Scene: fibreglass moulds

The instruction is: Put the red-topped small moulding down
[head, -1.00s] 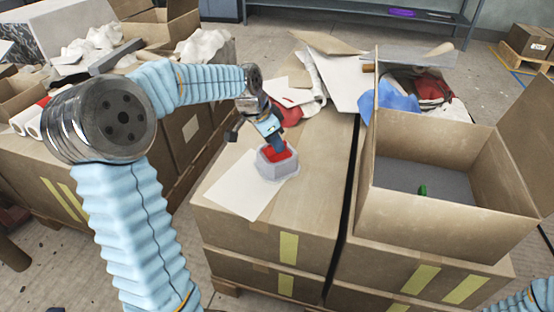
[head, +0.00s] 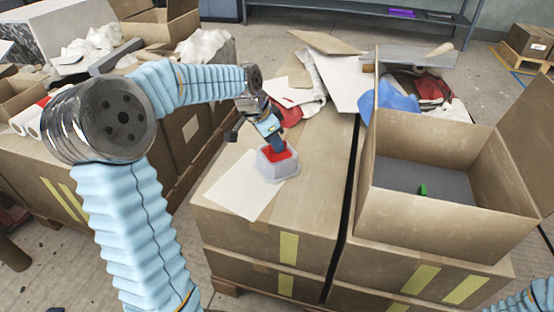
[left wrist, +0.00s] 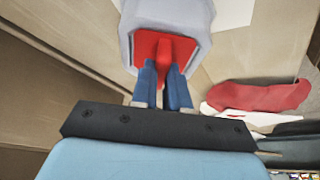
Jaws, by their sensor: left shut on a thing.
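The red-topped small moulding (head: 277,169) is a pale grey, many-sided block with a red recessed top. It is at the box top beside a white sheet, upright as far as I can see. My left gripper (head: 279,147) comes down on it from above and is shut on the red part in its top. In the left wrist view the moulding (left wrist: 199,47) shows beyond the blue fingers (left wrist: 163,83), which pinch a red ridge. Whether its underside touches the surface cannot be told. My right gripper is out of view; only a bit of that arm shows at lower right.
A white sheet (head: 240,187) lies left of the moulding on the cardboard box (head: 285,220). An open carton (head: 440,220) with a small green thing inside stands to the right. Cloths and cardboard pieces (head: 345,80) lie behind. The box top right of the moulding is clear.

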